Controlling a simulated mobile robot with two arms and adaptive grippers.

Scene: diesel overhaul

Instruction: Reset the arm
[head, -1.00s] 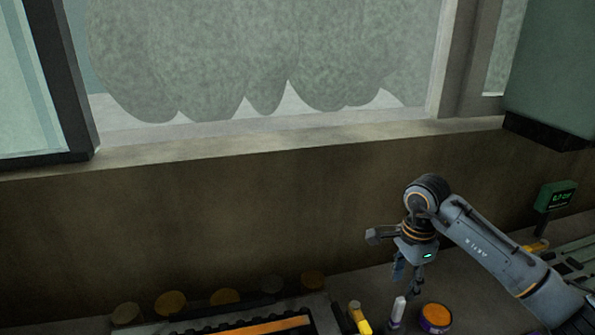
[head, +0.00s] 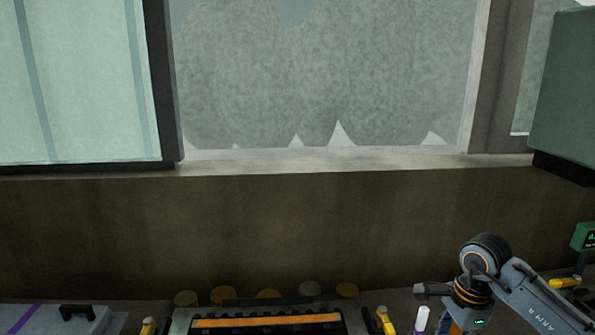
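My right arm (head: 483,256) comes in from the right and bends down at the lower right of the head view. Its gripper (head: 462,328) is at the bottom edge, pointing down. Its fingers are mostly cut off by the frame, so whether it is open or shut does not show. A white-capped bottle (head: 421,320) stands just left of it. My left arm and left gripper are not in view.
A tray with an orange strip (head: 266,321) lies at the bottom middle, with several round discs behind it. Yellow-topped items (head: 385,321) flank it. A grey case (head: 50,318) is at lower left. A green display (head: 586,238) stands at right. A wall and window rise behind.

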